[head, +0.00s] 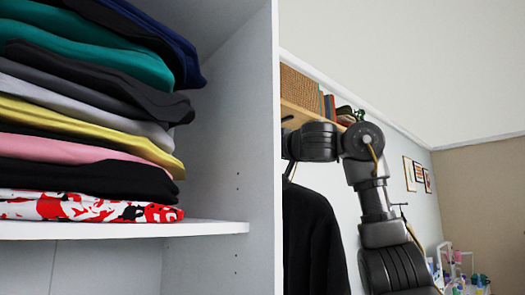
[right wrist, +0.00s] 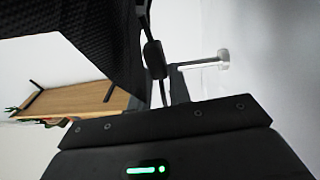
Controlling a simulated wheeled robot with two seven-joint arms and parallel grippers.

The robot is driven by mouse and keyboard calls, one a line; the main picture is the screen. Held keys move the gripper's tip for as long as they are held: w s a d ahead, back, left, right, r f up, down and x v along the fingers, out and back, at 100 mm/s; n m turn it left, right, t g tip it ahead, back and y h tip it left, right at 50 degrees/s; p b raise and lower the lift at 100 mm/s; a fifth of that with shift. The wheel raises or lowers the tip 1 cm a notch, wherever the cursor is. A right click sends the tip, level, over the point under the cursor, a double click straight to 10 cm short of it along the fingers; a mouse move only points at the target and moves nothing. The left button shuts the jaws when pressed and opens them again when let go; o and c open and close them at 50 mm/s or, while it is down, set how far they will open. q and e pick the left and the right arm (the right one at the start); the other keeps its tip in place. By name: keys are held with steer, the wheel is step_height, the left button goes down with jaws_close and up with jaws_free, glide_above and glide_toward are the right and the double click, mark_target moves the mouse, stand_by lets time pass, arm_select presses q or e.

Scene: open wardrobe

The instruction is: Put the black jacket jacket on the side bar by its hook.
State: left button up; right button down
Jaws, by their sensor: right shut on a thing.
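The black jacket (head: 312,240) hangs beside the outer right face of the wardrobe in the head view, its left part hidden by the side panel. Its dark cloth (right wrist: 85,40) fills the upper left of the right wrist view. My right gripper (right wrist: 155,62) is shut on the jacket's hanger; the exact grip on the hook is hard to make out. In the head view the gripper is hidden behind the panel edge. A pale bar with a round end (right wrist: 222,56), seemingly the side bar, sticks out just right of the gripper. My left gripper is out of view.
The wardrobe's white side panel (head: 262,150) stands close left of my right arm. Folded clothes (head: 85,110) lie stacked on its shelf (head: 215,227). A wooden wall shelf (right wrist: 75,102) with books (head: 328,106) is behind the arm. Bottles (head: 460,265) stand at lower right.

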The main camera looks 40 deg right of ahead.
steer(key=shift+s+a+r, duration=0.15)
steer(key=shift+a+r, duration=0.05)
steer(key=shift+r, duration=0.1)
steer(key=shift+w+a+p, duration=0.2)
steer(key=shift+w+p, duration=0.2)
steer(key=shift+w, duration=0.85)
steer(key=shift+w+p, duration=0.75)
steer(key=shift+p, duration=0.05)
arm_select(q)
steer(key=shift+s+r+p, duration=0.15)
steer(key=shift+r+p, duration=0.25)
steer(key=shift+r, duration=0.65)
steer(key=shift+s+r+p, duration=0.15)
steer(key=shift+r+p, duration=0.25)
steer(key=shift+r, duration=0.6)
arm_select(e)
steer(key=shift+w+a, duration=0.1)
steer(key=shift+w, duration=1.5)
steer(key=shift+w+f, duration=0.1)
steer(key=shift+w, duration=0.05)
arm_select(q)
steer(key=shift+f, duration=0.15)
arm_select(e)
steer(key=shift+f, duration=0.15)
arm_select(q)
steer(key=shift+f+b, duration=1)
steer(key=shift+b, duration=0.15)
arm_select(e)
steer(key=shift+f, duration=1)
